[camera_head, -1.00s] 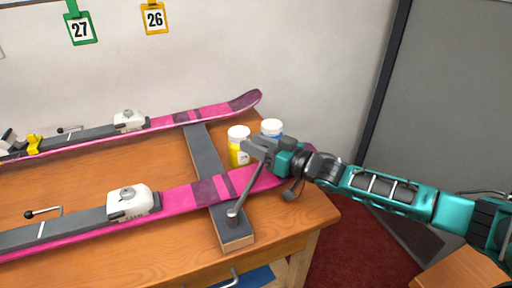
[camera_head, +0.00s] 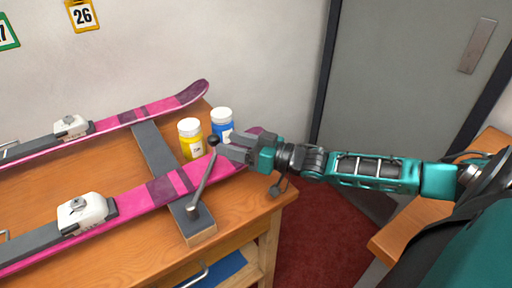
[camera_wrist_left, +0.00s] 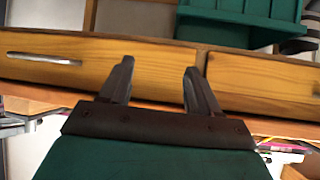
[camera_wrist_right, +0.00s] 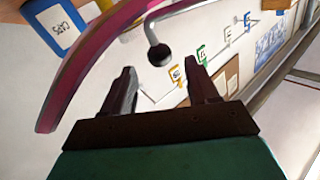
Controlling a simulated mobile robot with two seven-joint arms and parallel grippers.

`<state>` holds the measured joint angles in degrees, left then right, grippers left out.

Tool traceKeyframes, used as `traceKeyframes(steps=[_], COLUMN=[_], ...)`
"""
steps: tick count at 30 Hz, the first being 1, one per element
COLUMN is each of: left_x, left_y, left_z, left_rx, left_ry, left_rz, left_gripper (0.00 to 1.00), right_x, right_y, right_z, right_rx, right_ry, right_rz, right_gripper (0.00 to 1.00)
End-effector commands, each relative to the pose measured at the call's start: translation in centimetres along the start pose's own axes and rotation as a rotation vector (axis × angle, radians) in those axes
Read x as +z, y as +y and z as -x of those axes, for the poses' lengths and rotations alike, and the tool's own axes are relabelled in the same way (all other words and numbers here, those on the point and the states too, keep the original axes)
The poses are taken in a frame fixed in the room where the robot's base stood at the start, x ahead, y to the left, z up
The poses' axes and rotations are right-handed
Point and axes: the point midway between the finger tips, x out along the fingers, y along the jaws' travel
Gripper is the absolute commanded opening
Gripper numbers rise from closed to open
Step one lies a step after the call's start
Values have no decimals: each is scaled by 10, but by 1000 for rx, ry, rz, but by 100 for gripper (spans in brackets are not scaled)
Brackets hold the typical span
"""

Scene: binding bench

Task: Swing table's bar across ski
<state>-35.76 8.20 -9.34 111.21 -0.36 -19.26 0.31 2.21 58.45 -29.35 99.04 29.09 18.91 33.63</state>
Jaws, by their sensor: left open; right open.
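The table's bar (camera_head: 203,181) is a thin grey rod with a black ball knob (camera_head: 213,140). It rises at a slant from a pivot near the front end of the grey support block (camera_head: 160,158). The near pink ski (camera_head: 133,202) lies over that block, and the bar passes in front of it in the head view. My right gripper (camera_head: 222,148) is open with its fingertips close by the knob. In the right wrist view the knob (camera_wrist_right: 160,55) shows beyond and between the fingers; contact is not visible. My left gripper (camera_wrist_left: 158,80) is open and empty, facing wooden drawers.
A yellow jar (camera_head: 190,140) and a blue jar (camera_head: 222,125) stand behind the near ski. A second pink ski (camera_head: 135,116) lies at the back. A drawer handle (camera_wrist_left: 45,58) and a green bin (camera_wrist_left: 245,20) show in the left wrist view. A grey door (camera_head: 420,90) is at right.

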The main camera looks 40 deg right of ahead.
Motion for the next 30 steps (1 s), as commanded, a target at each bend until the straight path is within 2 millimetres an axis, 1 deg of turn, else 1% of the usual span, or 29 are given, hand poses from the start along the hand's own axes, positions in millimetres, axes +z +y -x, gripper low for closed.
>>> traceKeyframes(steps=[1, 6, 12, 18, 26, 30], left_x=[-1, -4, -6, -7, -7, -7], left_y=[0, 0, 0, 0, 0, 0], left_z=[1, 3, 5, 5, 5, 5], left_rx=[0, 0, 0, 0, 0, 0], left_ry=[0, 0, 0, 0, -1, -1], left_rz=[0, 0, 0, 0, 1, 1], left_gripper=[62, 62, 62, 62, 62, 62], right_x=[1, 0, -1, -1, -1, 0], right_y=[0, 0, 0, 0, 0, -1], right_z=[9, 31, 50, 56, 56, 56], right_rx=[1, 0, 1, 0, 0, 1], right_ry=[-6, -4, -1, 2, 2, 1], right_rz=[-1, -1, -1, 0, 0, -1], right_gripper=[59, 59, 59, 59, 59, 46])
